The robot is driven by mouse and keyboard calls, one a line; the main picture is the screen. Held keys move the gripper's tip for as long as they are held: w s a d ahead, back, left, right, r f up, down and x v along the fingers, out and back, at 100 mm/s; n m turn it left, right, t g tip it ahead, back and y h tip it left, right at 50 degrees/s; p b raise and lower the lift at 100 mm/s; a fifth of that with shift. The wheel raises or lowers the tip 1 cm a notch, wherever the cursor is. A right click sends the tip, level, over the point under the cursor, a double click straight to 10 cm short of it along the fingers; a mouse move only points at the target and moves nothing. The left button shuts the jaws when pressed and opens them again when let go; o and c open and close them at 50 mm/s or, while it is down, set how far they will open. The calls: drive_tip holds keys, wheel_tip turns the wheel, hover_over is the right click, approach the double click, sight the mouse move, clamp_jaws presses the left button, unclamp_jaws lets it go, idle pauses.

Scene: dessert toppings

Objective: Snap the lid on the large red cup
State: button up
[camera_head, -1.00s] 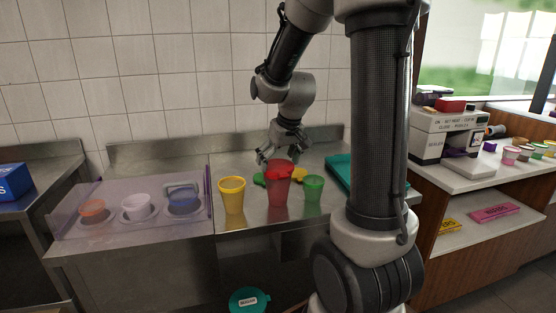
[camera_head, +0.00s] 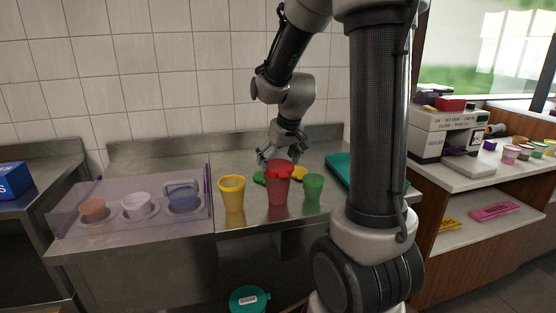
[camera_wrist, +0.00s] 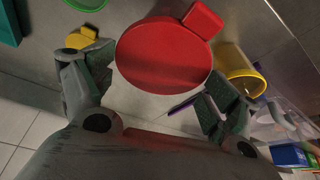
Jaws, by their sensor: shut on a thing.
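The large red cup (camera_head: 277,190) stands upright on the steel counter, between a yellow cup (camera_head: 232,194) and a green cup (camera_head: 313,194). The red lid (camera_head: 279,168) is at the cup's mouth; whether it is fully seated I cannot tell. In the wrist view the lid (camera_wrist: 160,58) is a round red disc with a tab at its upper right, and it hides the cup below. My gripper (camera_head: 280,155) is right over the cup, its fingers spread wide on either side of the lid and shut on it. The gripper also shows in the wrist view (camera_wrist: 158,78).
A green lid (camera_head: 259,177) and a yellow lid (camera_head: 299,174) lie behind the cups. A teal tray (camera_head: 340,168) is at the right, partly behind my arm. A clear-sided holder (camera_head: 70,221) with several containers stands left. A tiled wall closes the back.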

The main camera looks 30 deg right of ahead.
drive_tip(key=o, duration=0.5)
drive_tip(key=shift+r, duration=3.05)
clamp_jaws()
drive_tip(key=shift+f, duration=0.2)
